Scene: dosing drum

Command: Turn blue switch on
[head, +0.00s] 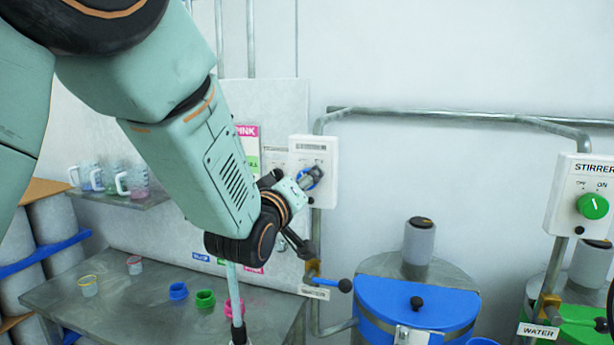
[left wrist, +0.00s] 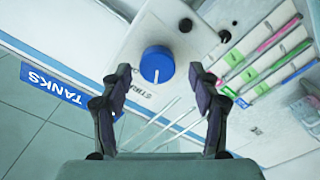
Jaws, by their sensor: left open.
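The blue switch (left wrist: 157,62) is a round knob with a white pointer mark on a white box (left wrist: 150,28). In the left wrist view it lies between and just beyond my left gripper's open fingertips (left wrist: 160,74). I cannot tell whether they touch it. In the head view the blue switch (head: 315,171) is mostly hidden behind my left gripper (head: 308,180), which is at the face of the white box (head: 325,150). My right gripper is not in view.
A green stirrer knob (head: 593,206) is on another box at the right. A blue drum (head: 385,307) stands below, with pipes around it. A metal table (head: 140,290) with small coloured rings and cups is at the lower left. A shelf (head: 125,200) holds mugs.

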